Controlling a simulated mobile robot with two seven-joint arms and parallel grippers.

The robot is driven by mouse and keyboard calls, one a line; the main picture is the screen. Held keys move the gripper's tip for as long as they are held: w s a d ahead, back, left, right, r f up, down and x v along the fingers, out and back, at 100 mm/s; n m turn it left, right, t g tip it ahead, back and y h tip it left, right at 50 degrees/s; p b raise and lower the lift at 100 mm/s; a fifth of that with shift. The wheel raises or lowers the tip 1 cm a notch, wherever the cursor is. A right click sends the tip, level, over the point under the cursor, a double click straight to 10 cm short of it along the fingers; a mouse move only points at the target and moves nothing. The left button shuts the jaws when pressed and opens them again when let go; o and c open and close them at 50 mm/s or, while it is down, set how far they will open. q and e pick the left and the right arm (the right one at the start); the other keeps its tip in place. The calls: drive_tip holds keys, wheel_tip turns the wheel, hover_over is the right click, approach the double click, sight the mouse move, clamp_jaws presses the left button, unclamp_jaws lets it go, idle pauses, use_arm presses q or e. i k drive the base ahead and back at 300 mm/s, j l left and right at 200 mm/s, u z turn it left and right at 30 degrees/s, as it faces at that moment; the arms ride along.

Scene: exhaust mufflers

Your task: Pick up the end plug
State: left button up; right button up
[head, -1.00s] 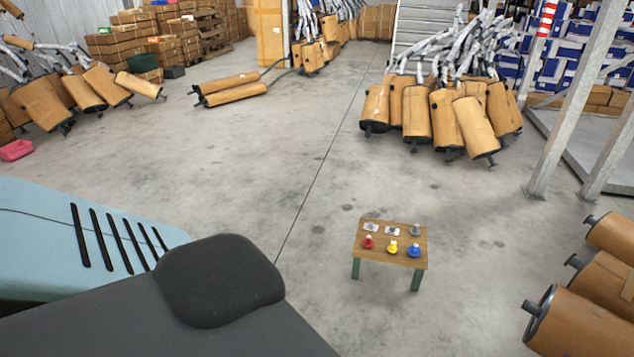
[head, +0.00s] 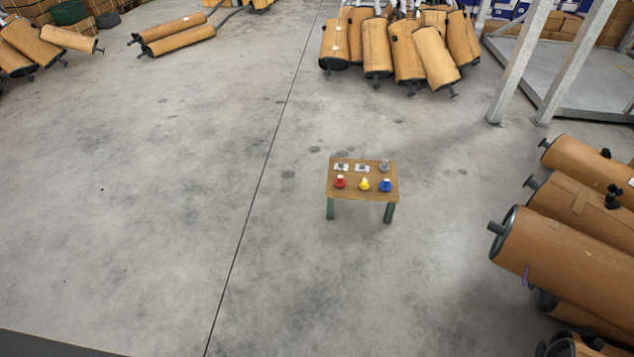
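A small wooden table (head: 343,190) with green legs stands on the floor right of centre in the head view. Along its near side sit a red piece (head: 340,182), a yellow piece (head: 364,185) and a blue piece (head: 386,186), each with a wider base and narrower top. A grey piece (head: 384,166) stands at the back right corner. Two small pale items with dark marks, the left one (head: 341,167) and the right one (head: 362,168), lie along the back. I cannot tell which of these is the end plug. Neither gripper is in view.
Wrapped mufflers (head: 580,245) are stacked at the right edge. More mufflers (head: 377,48) lean together at the back. Two long mufflers (head: 180,40) lie at the back left. Grey metal posts (head: 520,65) stand at the back right. Concrete floor (head: 150,190) around the table is clear.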

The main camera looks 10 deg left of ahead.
sight(339, 181)
drive_tip(key=i+l+u, duration=0.1)
drive_tip(key=u, duration=0.95)
drive_tip(key=i+l+u, duration=0.1)
drive_tip(key=l+u, duration=0.15)
drive_tip(key=i+l+u, duration=0.2)
drive_tip(key=l+u, duration=0.75)
drive_tip(key=l, duration=3)
